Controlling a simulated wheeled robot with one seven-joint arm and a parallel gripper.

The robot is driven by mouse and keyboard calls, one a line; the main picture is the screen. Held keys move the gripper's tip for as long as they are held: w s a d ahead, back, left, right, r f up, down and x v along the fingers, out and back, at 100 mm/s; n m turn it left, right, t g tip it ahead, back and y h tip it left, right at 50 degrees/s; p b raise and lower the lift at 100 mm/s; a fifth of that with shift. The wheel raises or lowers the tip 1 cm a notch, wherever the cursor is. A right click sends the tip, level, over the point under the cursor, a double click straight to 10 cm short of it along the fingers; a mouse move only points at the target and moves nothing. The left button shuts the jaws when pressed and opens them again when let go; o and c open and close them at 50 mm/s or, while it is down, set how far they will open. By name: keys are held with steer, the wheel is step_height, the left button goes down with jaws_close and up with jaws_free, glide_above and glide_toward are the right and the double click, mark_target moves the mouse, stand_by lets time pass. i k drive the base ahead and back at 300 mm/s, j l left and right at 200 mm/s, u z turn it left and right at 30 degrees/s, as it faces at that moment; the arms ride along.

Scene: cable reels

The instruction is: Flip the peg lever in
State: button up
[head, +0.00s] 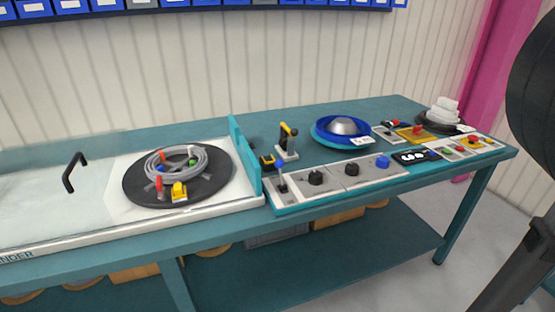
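A black turntable disc (134,187) lies on the white left part of the bench. A grey cable coil (203,163) lies on it, around small coloured parts: a red peg (160,184), a green piece (192,162) and a yellow lever-like block (179,191) at the disc's front edge. A small upright lever (282,186) stands at the left end of the grey control panel. I cannot tell which of these is the peg lever, or which way it is set. My gripper is not in view.
A yellow-and-black handled device (288,140) stands behind the panel (335,181), which carries black knobs and a blue one. A blue reel (342,131) sits further right. A teal upright plate (244,160) borders the turntable area. A black handle (72,172) stands on the clear cover.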

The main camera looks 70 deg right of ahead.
mark_target(279, 164)
steer(key=k+l+z, duration=0.15)
steer(key=l, duration=0.3)
steer(key=k+l+z, duration=0.1)
steer(key=l, duration=0.3)
steer(key=k+l+z, duration=0.15)
steer(key=l, duration=0.35)
steer(key=k+l+z, duration=0.15)
steer(key=l, duration=0.3)
steer(key=i, duration=0.05)
